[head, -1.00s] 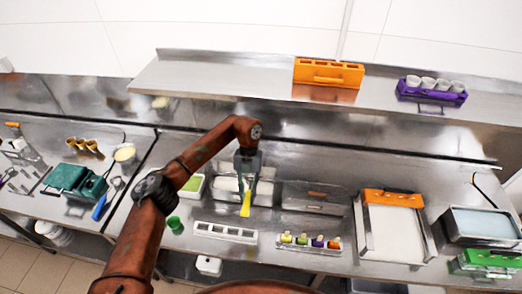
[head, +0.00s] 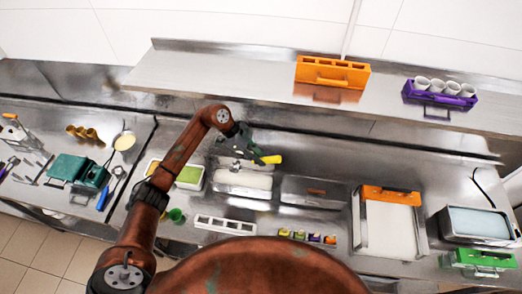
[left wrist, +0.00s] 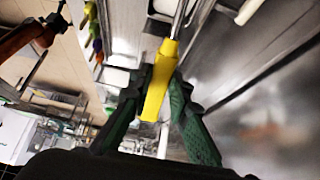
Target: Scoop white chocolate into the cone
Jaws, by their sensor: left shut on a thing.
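My left gripper (head: 246,146) is above the back of the middle counter, shut on a tool with a yellow handle (head: 271,159). In the left wrist view the yellow handle (left wrist: 160,85) lies between the green-padded fingers, with a metal shaft beyond it; the tool's working end is not clear. Below the gripper are open containers with pale contents (head: 243,182); I cannot tell which holds white chocolate. Golden-brown cones (head: 85,133) lie at the far left of the counter. My right gripper is not in view.
A container with green contents (head: 189,178) stands left of the pale ones. A white slotted holder (head: 228,226) is in front. An orange box (head: 333,72) and a purple rack of white cups (head: 440,96) sit on the upper shelf.

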